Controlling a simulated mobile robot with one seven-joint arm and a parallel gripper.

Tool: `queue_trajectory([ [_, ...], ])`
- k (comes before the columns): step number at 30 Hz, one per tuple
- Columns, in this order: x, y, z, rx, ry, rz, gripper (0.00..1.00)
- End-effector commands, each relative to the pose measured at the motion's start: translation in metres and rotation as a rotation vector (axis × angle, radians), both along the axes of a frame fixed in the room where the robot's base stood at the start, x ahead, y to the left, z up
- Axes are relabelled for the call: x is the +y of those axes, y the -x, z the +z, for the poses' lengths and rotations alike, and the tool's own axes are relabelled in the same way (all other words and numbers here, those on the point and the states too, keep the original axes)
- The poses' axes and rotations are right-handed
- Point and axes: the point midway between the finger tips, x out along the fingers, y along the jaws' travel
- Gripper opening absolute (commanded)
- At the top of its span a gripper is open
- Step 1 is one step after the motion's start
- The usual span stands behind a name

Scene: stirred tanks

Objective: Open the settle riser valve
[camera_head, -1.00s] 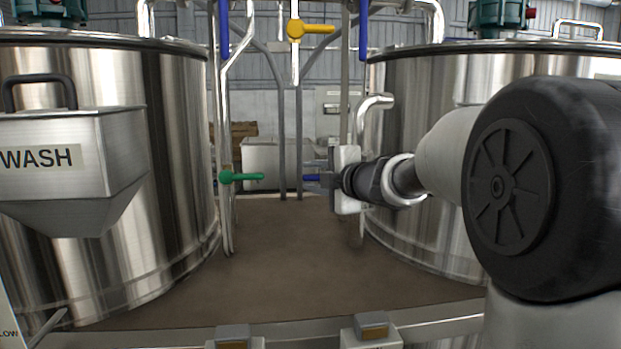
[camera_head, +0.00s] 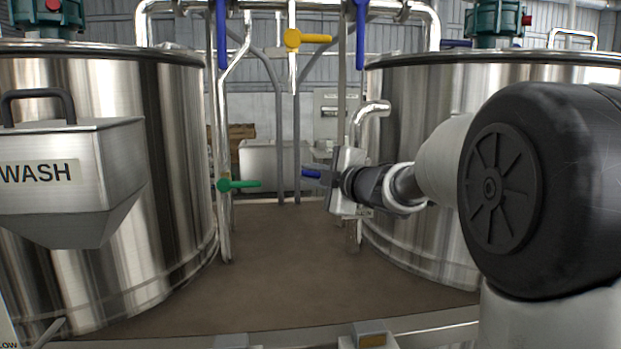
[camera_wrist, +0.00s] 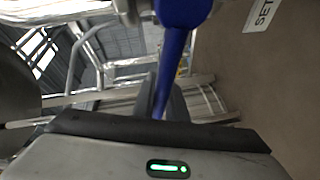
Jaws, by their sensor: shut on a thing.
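The blue valve lever (camera_head: 311,173) sticks out to the left of my gripper (camera_head: 328,178) in the head view, in front of the right tank's riser pipe. In the wrist view the blue lever (camera_wrist: 178,45) runs from its pivot at the top down between the fingers of my gripper (camera_wrist: 162,105). My gripper is shut on this lever. A label starting with "SET" (camera_wrist: 262,14) shows near the lever in the wrist view. The valve body is mostly hidden behind my gripper in the head view.
A green lever (camera_head: 238,185) sits on the left riser. A yellow lever (camera_head: 306,39) and blue levers (camera_head: 222,35) (camera_head: 361,35) are higher up. Steel tanks (camera_head: 170,150) (camera_head: 420,100) stand on both sides. A WASH hopper (camera_head: 95,165) is at the left.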

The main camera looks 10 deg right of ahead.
Motion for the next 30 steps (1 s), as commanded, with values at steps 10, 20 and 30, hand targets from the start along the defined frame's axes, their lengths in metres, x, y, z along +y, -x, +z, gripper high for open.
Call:
queue_trajectory([
  [10,-0.012,0.0,0.037,0.0,-0.327,0.0,0.0],
  [20,-0.033,0.0,0.064,-0.002,-0.637,0.0,0.0],
  [30,-0.054,0.0,0.081,-0.002,-0.883,0.0,0.0],
])
